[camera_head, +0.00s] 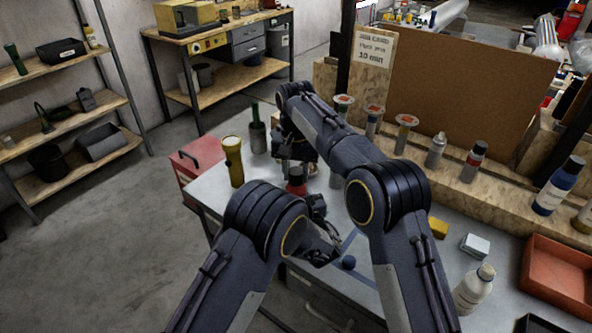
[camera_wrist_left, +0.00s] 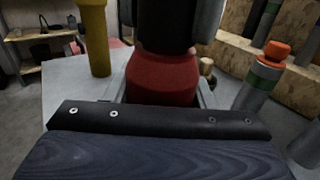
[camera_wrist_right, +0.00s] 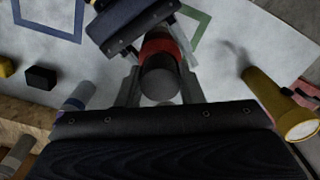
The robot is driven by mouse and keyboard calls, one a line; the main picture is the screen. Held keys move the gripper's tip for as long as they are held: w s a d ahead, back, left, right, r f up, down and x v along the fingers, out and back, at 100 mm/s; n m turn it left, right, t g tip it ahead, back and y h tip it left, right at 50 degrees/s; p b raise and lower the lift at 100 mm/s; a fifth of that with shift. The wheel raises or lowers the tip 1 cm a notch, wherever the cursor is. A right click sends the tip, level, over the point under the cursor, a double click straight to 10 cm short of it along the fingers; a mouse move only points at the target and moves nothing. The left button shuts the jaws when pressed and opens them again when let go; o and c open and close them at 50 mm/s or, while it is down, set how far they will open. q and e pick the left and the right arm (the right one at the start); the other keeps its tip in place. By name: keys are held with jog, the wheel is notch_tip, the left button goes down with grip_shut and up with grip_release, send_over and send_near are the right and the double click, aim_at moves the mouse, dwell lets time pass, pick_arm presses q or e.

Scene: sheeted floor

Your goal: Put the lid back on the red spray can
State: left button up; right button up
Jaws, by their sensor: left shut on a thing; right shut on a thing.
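The red spray can (camera_head: 296,187) stands upright near the left part of the worktable; its red shoulder fills the middle of the left wrist view (camera_wrist_left: 162,78). My left gripper (camera_head: 305,198) is shut around the can's body, and its dark jaw also shows in the right wrist view (camera_wrist_right: 130,28). My right gripper (camera_head: 297,160) is above the can, shut on the dark lid (camera_wrist_right: 160,82). The lid (camera_wrist_left: 166,25) is in line with the can top and meets the red shoulder. Whether it is fully seated I cannot tell.
An orange-capped can (camera_wrist_left: 262,80) stands close on the right.

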jog(key=shift+f, duration=0.25)
jog(key=o, duration=1)
jog(key=shift+r, duration=0.1)
notch_tip(320, 180, up, 7)
jog(key=shift+r, duration=0.15)
pick_arm(q)
jog(key=o, duration=1.4)
jog(key=shift+o, duration=0.2)
